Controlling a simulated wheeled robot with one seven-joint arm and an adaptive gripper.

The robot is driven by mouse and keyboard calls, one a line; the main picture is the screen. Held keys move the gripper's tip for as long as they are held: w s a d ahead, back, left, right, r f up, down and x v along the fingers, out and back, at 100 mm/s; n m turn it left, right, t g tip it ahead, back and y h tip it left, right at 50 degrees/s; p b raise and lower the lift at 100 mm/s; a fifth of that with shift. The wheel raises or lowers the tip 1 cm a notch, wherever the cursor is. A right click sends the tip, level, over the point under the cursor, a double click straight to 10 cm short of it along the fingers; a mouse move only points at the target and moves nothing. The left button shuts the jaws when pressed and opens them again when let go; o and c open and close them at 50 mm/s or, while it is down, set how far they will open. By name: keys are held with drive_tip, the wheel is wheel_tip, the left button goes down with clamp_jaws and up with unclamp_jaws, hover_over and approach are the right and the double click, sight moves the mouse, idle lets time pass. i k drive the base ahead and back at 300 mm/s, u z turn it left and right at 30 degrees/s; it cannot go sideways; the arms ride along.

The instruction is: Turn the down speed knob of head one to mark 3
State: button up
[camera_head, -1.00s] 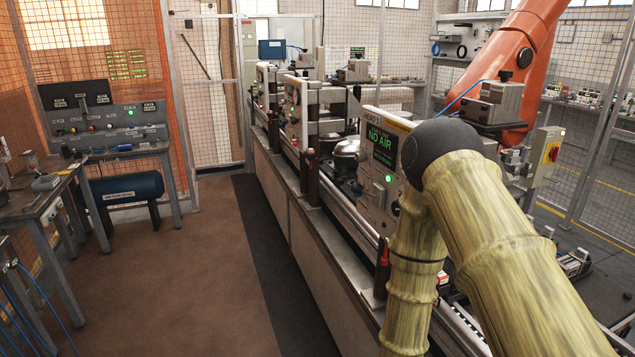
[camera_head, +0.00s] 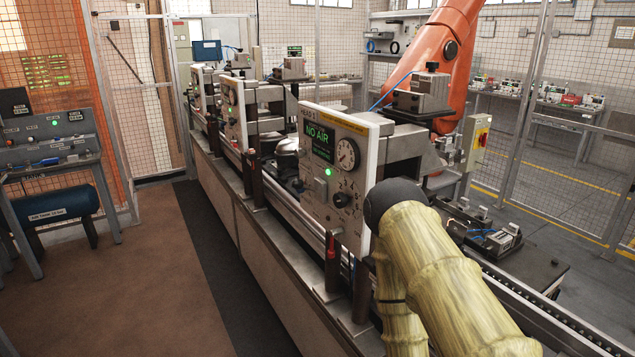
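The nearest head panel (camera_head: 313,205) stands upright over the conveyor. Its label (camera_head: 311,114) is too small to read surely. A green "NO AIR" screen (camera_head: 319,141), a round gauge (camera_head: 347,154), a lit green lamp (camera_head: 329,172) and a black knob (camera_head: 342,200) with marks around it are on its face. The knob's setting and its marks cannot be read. A dark part (camera_head: 335,243) shows at the panel's lower edge. My arm (camera_head: 430,265) is in front of the panel's lower right. My gripper is not in view.
Two more head panels (camera_head: 235,112) stand farther along the line. An orange robot arm (camera_head: 445,55) rises behind. A steel ledge (camera_head: 265,262) runs along the line's front. The brown floor (camera_head: 140,280) to the left is clear. A control bench (camera_head: 50,150) is at the far left.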

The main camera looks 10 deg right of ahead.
sight(299, 153)
drive_tip(key=u, duration=0.5)
drive_tip(key=k, duration=0.6)
drive_tip(key=u, duration=0.75)
drive_tip(key=i, duration=1.15)
drive_tip(key=z, duration=0.75)
